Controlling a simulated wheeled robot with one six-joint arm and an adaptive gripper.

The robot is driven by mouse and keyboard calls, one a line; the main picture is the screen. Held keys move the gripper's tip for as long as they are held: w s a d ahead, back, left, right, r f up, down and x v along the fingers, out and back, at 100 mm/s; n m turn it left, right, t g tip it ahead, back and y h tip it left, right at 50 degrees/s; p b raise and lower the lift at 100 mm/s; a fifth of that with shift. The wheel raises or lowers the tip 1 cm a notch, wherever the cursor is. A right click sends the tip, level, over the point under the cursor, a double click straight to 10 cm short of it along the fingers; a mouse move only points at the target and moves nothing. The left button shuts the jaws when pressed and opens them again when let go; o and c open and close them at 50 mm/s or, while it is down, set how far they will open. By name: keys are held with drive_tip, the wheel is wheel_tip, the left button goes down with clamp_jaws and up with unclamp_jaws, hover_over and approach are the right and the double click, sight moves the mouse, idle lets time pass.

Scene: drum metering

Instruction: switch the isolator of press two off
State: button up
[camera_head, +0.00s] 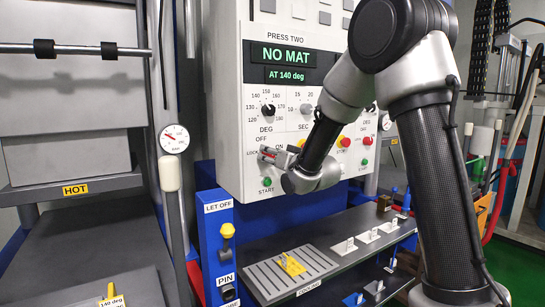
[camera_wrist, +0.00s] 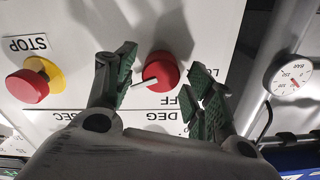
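The isolator of press two is a red round knob (camera_wrist: 166,68) with a white pointer, on the white panel under the name PRESS TWO (camera_head: 290,38). In the wrist view, turned upside down, the pointer points left, away from the OFF (camera_wrist: 188,95) and LOCK labels. My gripper (camera_wrist: 163,78) is open, one green-padded finger on each side of the knob; contact cannot be told.
A red stop button on a yellow collar (camera_wrist: 30,86) lies left of the knob in the wrist view. A green START button (camera_head: 267,182) sits just below my gripper. A gauge (camera_head: 174,139) hangs left of the panel. The cooling shelf (camera_head: 330,245) runs below.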

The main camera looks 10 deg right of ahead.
drive_tip(key=c, duration=0.8)
drive_tip(key=shift+n, duration=0.3)
drive_tip(key=n, duration=0.8)
drive_tip(key=shift+a, duration=0.1)
drive_tip(key=n, duration=0.4)
drive_tip(key=shift+s, duration=0.1)
drive_tip(key=n, duration=0.5)
drive_tip(key=shift+f, duration=0.15)
